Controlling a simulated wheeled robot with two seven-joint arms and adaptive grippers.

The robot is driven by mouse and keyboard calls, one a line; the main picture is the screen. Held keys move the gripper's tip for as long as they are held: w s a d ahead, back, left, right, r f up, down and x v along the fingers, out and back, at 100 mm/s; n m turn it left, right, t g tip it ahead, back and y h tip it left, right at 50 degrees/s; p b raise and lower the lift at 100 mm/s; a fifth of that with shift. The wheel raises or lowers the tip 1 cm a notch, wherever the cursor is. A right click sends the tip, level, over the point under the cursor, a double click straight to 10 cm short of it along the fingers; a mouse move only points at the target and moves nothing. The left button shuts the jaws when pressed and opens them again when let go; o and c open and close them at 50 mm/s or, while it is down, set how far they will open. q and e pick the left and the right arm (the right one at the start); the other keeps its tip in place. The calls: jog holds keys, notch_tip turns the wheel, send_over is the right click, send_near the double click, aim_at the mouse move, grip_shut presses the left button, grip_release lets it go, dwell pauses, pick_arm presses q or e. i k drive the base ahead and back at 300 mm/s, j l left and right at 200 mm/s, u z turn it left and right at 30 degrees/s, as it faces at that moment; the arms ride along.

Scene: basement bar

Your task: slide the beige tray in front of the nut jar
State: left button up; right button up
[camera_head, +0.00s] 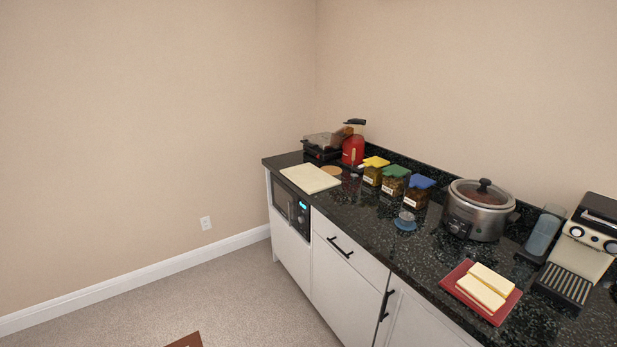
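The beige tray (311,179) is a flat, pale rectangle lying on the dark speckled counter, near its far left end and front edge. The labels are too small to read, so I cannot tell which is the nut jar. The tray lies apart from the jars. Neither of my grippers is in view.
A blue round item (405,224) sits in front of the blue-lidded jar. A red kettle (353,151) and a grill (323,146) stand behind the tray. A slow cooker (479,211), a red tray (466,281) and a coffee machine (584,250) stand right. Counter between beige tray and jars looks mostly clear.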

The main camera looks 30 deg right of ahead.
aim_at(310, 179)
jog(key=i+j+z, duration=0.35)
jog(key=z, duration=0.2)
jog(key=j+z, duration=0.35)
jog(key=k+j+z, duration=0.1)
jog(key=z, duration=0.25)
jog(key=j, duration=0.1)
